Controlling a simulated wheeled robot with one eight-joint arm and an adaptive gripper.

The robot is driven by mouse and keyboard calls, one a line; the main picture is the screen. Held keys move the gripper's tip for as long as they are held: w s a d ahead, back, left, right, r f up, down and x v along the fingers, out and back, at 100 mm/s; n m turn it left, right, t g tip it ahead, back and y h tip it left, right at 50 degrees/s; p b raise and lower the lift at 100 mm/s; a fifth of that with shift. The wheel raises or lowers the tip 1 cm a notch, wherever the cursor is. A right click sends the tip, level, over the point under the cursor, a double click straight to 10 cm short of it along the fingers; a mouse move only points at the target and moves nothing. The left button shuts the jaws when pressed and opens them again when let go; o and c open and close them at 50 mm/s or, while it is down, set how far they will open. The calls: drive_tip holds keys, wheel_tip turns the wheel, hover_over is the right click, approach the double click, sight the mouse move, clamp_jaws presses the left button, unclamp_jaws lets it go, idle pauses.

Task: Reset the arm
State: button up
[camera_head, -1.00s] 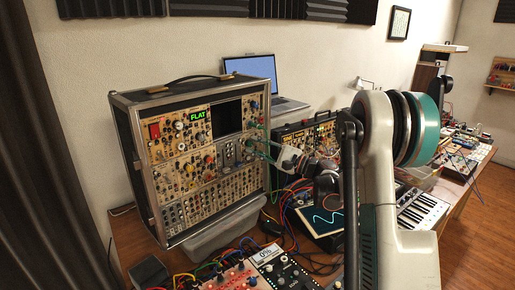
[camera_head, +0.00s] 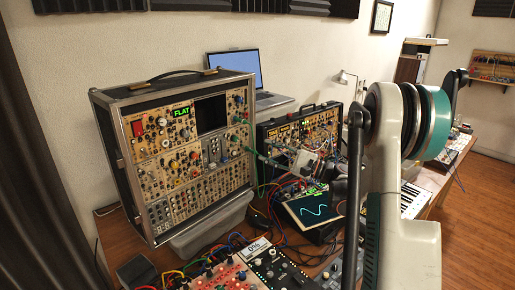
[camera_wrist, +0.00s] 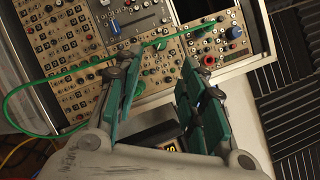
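My gripper (camera_wrist: 161,62) fills the middle of the wrist view, its two teal fingers spread apart with nothing between them. Beyond the fingertips is the panel of the large synth case (camera_wrist: 70,45), with a green cable (camera_wrist: 95,62) running across it. In the head view the large synth case (camera_head: 150,197) stands upright on the table at the left. The pale end of my arm is to the right of this case, in front of the smaller case; the fingers are too small there to make out clearly.
A smaller synth case (camera_head: 325,122), a laptop (camera_head: 236,66) and a screen with a cyan trace (camera_head: 313,207) stand to the right. Loose cables and pedal-like modules (camera_head: 228,277) cover the front of the wooden table. Open floor (camera_head: 478,215) lies at the far right.

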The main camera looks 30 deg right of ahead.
drive_tip(key=shift+v, duration=0.8)
